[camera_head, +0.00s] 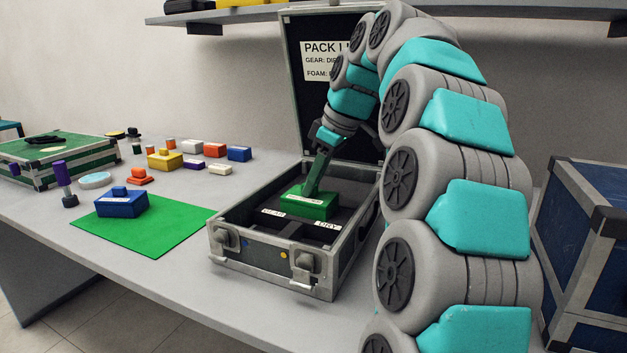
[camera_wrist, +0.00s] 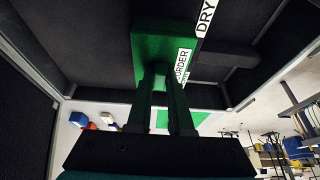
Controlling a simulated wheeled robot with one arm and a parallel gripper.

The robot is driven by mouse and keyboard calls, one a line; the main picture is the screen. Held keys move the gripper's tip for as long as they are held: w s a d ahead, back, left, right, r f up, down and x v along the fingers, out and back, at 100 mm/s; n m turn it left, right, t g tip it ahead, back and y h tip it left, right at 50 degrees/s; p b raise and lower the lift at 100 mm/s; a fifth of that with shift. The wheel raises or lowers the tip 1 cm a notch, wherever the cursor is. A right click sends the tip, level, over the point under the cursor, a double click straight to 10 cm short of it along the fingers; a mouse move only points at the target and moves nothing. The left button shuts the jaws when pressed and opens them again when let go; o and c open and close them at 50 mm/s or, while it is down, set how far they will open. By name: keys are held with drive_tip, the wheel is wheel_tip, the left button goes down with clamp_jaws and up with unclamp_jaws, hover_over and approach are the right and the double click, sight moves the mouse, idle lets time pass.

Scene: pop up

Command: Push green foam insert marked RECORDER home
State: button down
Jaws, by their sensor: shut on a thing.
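The green foam insert (camera_head: 308,205) is inside the open case (camera_head: 262,262), with its green side showing above the dark foam. In the wrist view the insert (camera_wrist: 163,42) carries a white label, partly hidden, reading "...ORDER". My gripper (camera_head: 313,187) reaches down into the case and is shut on the insert. In the wrist view both fingers of my gripper (camera_wrist: 163,72) meet the insert's face, and the part between the tips is mostly hidden. I cannot tell how deep the insert sits in its pocket.
The case lid (camera_head: 300,110) stands upright behind with a pack list. A "DRY" label (camera_head: 328,225) lies in front of the insert. A blue block (camera_head: 122,205) sits on a green mat (camera_head: 160,235) at left, with several small blocks behind. A blue crate (camera_head: 585,235) stands at right.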

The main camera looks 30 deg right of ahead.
drive_tip(key=shift+f+b, duration=0.55)
drive_tip(key=shift+f, duration=0.4)
drive_tip(key=shift+f, duration=0.25)
drive_tip(key=c, duration=0.7)
unclamp_jaws()
drive_tip(key=shift+c, duration=0.2)
drive_tip(key=shift+r, duration=0.1)
drive_tip(key=p+v, duration=0.2)
drive_tip(key=v, duration=0.4)
drive_tip(key=shift+r, duration=0.35)
drive_tip(key=shift+s+d+r+p, duration=0.2)
drive_tip(key=shift+s+r+p, duration=0.1)
drive_tip(key=shift+r+p, duration=0.25)
drive_tip(key=shift+f, duration=0.1)
